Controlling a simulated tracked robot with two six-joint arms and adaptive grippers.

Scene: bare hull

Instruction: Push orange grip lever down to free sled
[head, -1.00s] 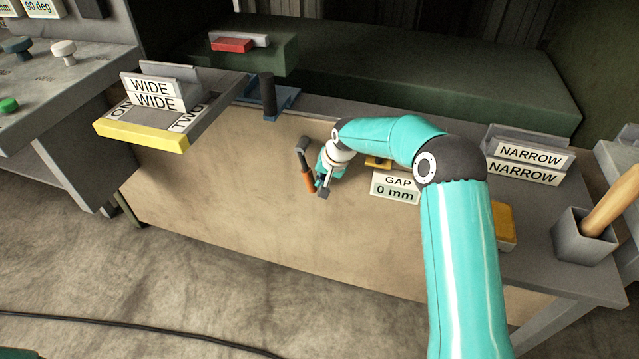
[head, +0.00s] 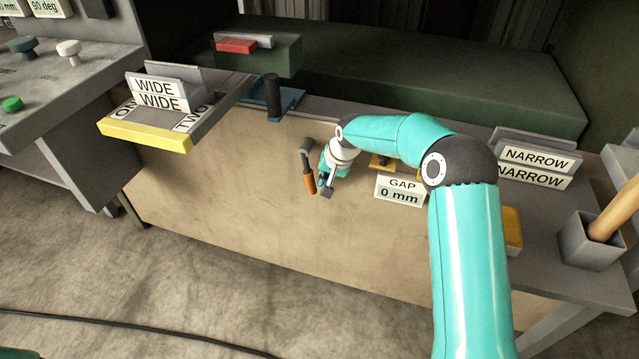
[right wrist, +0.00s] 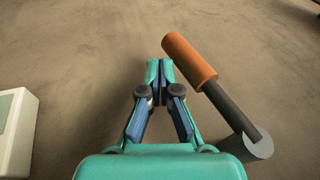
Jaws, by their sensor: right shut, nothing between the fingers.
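The lever's orange grip (head: 310,184) hangs low on a dark rod in front of the tan bench panel in the head view. In the right wrist view the orange grip (right wrist: 190,62) is at the upper right, with its dark rod running down to a grey round hub (right wrist: 254,146). My right gripper (head: 326,190) is shut and empty, just right of the grip. In the right wrist view its fingertips (right wrist: 159,68) are together, left of the grip with a narrow gap. A blue piece with a black post (head: 273,98) stands on the bench; I cannot tell if it is the sled.
A sign reading GAP 0 mm (head: 400,190) is right of the gripper. A yellow-edged tray with WIDE plates (head: 148,136) juts out at left. NARROW plates (head: 535,176) and a grey holder (head: 590,240) are at right.

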